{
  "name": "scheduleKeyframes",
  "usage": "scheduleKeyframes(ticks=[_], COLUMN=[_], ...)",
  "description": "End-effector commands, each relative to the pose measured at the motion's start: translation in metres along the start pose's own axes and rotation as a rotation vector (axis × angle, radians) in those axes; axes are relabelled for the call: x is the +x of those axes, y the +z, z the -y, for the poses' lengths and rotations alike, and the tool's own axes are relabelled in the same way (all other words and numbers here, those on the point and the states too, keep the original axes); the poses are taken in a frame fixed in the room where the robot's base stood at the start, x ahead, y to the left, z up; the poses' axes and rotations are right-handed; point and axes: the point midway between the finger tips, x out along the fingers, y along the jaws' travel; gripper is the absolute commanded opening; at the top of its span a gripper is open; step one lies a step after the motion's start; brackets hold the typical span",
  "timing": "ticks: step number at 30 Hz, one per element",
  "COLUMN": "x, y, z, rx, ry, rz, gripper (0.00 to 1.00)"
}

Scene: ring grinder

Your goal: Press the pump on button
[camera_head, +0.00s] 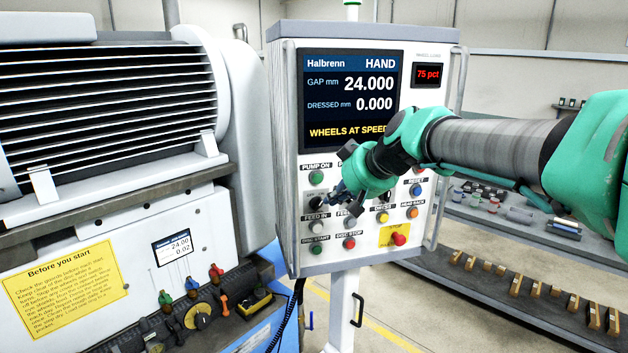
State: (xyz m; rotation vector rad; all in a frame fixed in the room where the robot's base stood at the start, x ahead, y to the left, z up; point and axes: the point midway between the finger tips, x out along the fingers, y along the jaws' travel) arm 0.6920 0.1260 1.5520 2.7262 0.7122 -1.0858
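The pump on button (316,178) is a green round button at the upper left of the button field on the control panel (300,255), under a "PUMP ON" label. My gripper (340,190) is in front of the panel, just right of and slightly below the green button. My arm and gripper hide the buttons right of pump on. The panel's screen (351,97) reads HAND, gap 24.000, dressed 0.000, WHEELS AT SPEED.
A red emergency stop (398,239) is at lower right. The grinder (110,100) stands left; a shelf (520,290) with parts stands right.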

Motion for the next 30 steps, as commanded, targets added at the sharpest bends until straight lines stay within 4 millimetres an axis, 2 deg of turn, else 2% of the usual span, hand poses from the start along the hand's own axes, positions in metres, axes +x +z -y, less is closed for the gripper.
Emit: scheduleKeyframes(ticks=[10,30], x=[0.011,0.056], y=[-0.011,-0.053], z=[-0.004,-0.022], rx=[0.000,0.000], ry=[-0.001,0.000], rz=[0.002,0.000], gripper=[0.00,0.00])
